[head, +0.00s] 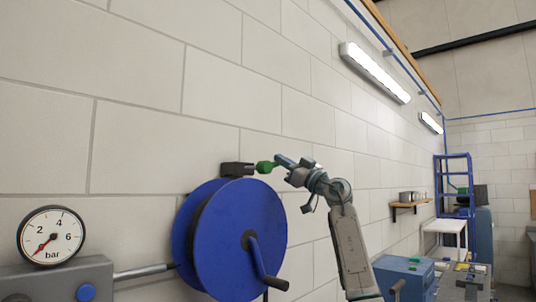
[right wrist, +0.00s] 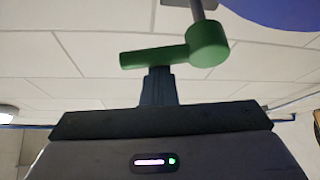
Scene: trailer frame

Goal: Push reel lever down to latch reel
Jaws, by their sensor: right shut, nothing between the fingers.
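The blue hose reel (head: 215,230) stands against the wall in the head view, with a crank handle on its face. A dark block (head: 237,169) sits at its top, and the green lever (head: 265,167) sticks out to the right of it. My right gripper (head: 280,161) is shut and empty, with its tips right by the lever. In the right wrist view the green lever (right wrist: 155,56) lies sideways from a round green hub (right wrist: 208,43) on a grey shaft. The shut fingertips (right wrist: 158,72) meet the lever's edge in the picture; I cannot tell whether they touch. My left gripper is out of view.
A pressure gauge (head: 51,237) on a grey box stands at the lower left, joined by a pipe to the reel. A blue cabinet (head: 405,277), a wall shelf (head: 409,204) and a blue rack (head: 455,185) are at the right. The wall above the reel is clear.

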